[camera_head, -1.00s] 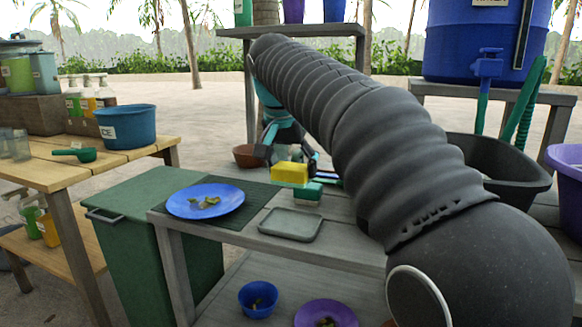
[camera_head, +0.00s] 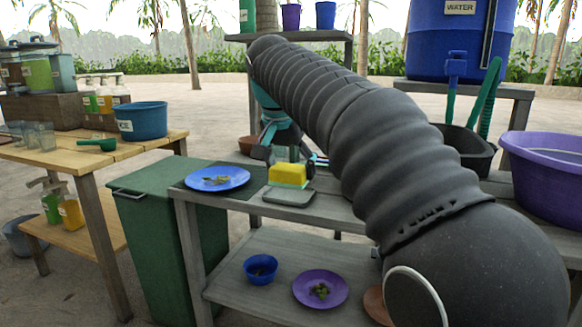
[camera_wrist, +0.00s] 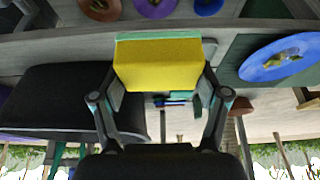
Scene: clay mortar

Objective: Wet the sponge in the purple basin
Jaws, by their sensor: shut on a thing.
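My gripper (camera_head: 287,160) is shut on a yellow sponge (camera_head: 288,174) with a green layer along one edge. In the head view the sponge appears just over the far edge of a flat grey-green tray (camera_head: 288,195); I cannot tell how high above it. In the wrist view the sponge (camera_wrist: 158,65) sits between the two fingers of my gripper (camera_wrist: 160,85). The purple basin (camera_head: 548,185) stands at the right of the head view, well apart from the sponge. Its inside is mostly hidden, so I cannot tell its water level.
A black tub (camera_head: 462,148) stands left of the purple basin, partly behind my arm. A blue water tank (camera_head: 445,45) is behind. A blue plate with scraps (camera_head: 217,179) lies left of the tray. A blue bowl (camera_head: 260,268) and purple plate (camera_head: 320,290) are on the lower shelf.

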